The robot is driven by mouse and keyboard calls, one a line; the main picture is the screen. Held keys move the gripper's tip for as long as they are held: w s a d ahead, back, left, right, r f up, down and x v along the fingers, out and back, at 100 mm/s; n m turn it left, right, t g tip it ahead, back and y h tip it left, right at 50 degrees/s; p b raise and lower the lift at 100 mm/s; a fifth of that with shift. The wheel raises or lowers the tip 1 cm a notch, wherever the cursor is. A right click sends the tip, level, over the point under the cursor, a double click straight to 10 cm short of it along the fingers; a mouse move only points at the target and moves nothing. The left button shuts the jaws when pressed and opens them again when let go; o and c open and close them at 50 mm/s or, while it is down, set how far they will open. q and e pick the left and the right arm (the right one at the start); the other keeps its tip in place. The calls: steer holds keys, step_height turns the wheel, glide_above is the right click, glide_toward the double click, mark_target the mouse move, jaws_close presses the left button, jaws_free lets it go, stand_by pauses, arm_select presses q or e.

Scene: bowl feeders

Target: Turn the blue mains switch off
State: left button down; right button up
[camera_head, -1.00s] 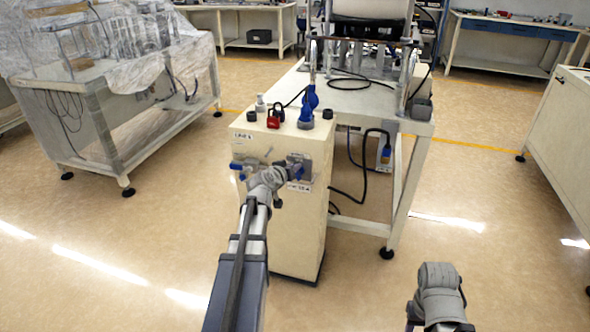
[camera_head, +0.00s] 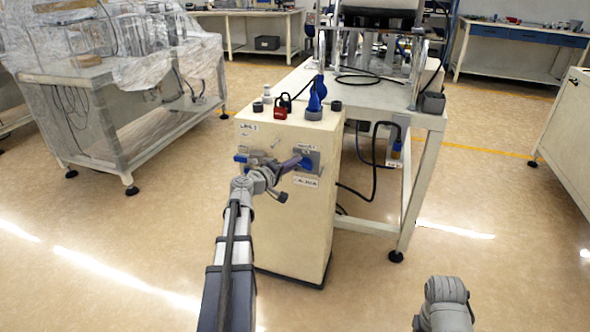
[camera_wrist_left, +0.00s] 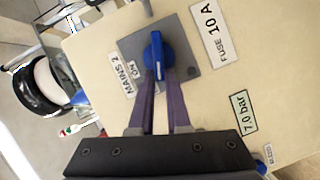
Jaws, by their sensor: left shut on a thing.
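The blue mains switch (camera_wrist_left: 153,56) is a knob on a grey square plate (camera_wrist_left: 186,50), with a "MAINS 2" label and a small "ON" mark beside it in the left wrist view. Its handle runs nearly up and down in that picture. My left gripper (camera_wrist_left: 157,78) has its two purple fingers on either side of the knob, shut on it. In the head view the left gripper (camera_head: 299,163) reaches the switch (camera_head: 307,161) on the front of the cream cabinet (camera_head: 290,235); the fingers partly cover the knob. My right gripper's fingers are out of view.
A second blue handle (camera_head: 241,156) sits on the cabinet front at left. A red padlock (camera_head: 281,107) and a blue fitting (camera_head: 316,95) stand on top. A white-framed table (camera_head: 425,180) is close at right. Open floor lies in front.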

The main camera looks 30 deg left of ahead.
arm_select(q)
steer(key=shift+s+f+n+t+b, duration=0.1)
steer(key=shift+f+n+t+b, duration=0.25)
steer(key=shift+n+b, duration=0.5)
steer(key=shift+f+n+t+b, duration=0.25)
steer(key=shift+n+t+b, duration=0.1)
steer(key=shift+n+b, duration=0.45)
steer(key=c, duration=0.9)
jaws_free()
steer(key=shift+a, duration=0.1)
steer(key=s, duration=0.5)
steer(key=s+a, duration=0.1)
steer(key=s, duration=0.1)
steer(key=shift+s+a, duration=0.1)
steer(key=shift+s, duration=0.25)
